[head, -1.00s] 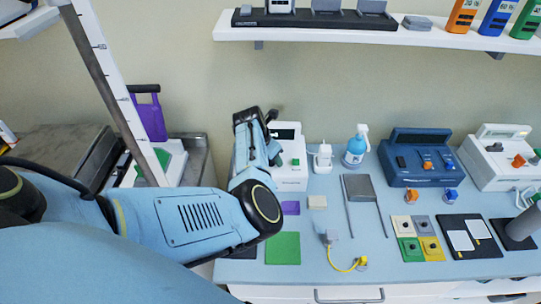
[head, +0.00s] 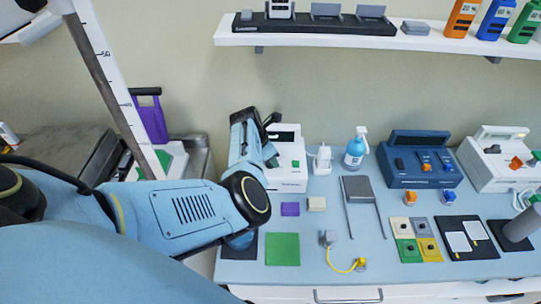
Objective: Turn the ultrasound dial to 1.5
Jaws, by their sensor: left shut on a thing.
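A white ultrasound unit (head: 289,180) with a dark display and a green button (head: 295,164) stands at the back of the blue worktop, left of the middle. My left gripper (head: 270,153) is at the left part of its front, partly hidden by my own wrist. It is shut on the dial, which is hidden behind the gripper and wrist. I cannot read the dial's setting or anything on the display. My right gripper is not in view.
A white plug-like device (head: 321,160) and a blue spray bottle (head: 356,150) stand right of the unit. A blue console (head: 419,178) and a white console (head: 497,168) stand farther right. A green pad (head: 283,249) lies in front. A shelf (head: 300,41) hangs above.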

